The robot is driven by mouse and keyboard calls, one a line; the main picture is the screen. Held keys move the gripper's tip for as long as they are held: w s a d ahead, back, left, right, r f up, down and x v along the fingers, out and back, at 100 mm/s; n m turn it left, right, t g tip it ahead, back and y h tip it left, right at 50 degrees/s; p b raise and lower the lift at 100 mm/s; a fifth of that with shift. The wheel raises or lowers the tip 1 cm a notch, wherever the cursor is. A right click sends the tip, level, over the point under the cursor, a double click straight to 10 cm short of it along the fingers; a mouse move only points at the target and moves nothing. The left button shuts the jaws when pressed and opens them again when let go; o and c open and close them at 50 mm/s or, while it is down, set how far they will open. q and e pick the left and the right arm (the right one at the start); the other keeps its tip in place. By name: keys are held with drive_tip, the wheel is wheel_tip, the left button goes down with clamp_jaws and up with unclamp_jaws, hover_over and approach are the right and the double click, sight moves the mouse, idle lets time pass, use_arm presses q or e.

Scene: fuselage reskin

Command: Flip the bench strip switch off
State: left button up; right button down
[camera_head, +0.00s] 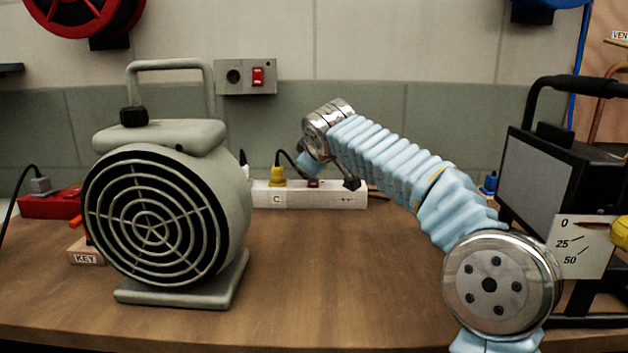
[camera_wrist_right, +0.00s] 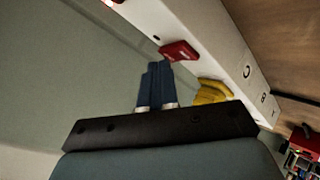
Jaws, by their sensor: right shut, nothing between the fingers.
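The white bench strip (camera_head: 325,200) lies at the back of the bench, with a "C" label on its front. Its red switch (camera_head: 313,183) shows just below my right gripper (camera_head: 309,168), and it also shows in the right wrist view (camera_wrist_right: 180,51). My right gripper's blue fingers (camera_wrist_right: 160,68) are together and empty. Their tips are right beside the red switch in the right wrist view; I cannot tell whether they touch it. Which way the switch is tilted is unclear. My left gripper is in neither view.
A yellow plug (camera_head: 278,175) stands in the strip close to my right gripper. A grey fan heater (camera_head: 155,215) stands on the left, a dark work lamp (camera_head: 545,180) on the right. A wall box (camera_head: 232,92) has another red switch. The bench front centre is clear.

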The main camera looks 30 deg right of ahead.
drive_tip(key=shift+f, duration=0.15)
idle(0.3)
drive_tip(key=shift+r+p, duration=0.7)
drive_tip(key=shift+r, duration=0.15)
wheel_tip(320, 180, up, 2)
drive_tip(key=shift+s+a+r+p, duration=0.15)
drive_tip(key=shift+r+p, duration=0.05)
drive_tip(key=shift+p, duration=0.6)
drive_tip(key=shift+s+r, duration=0.15)
drive_tip(key=shift+r, duration=1.05)
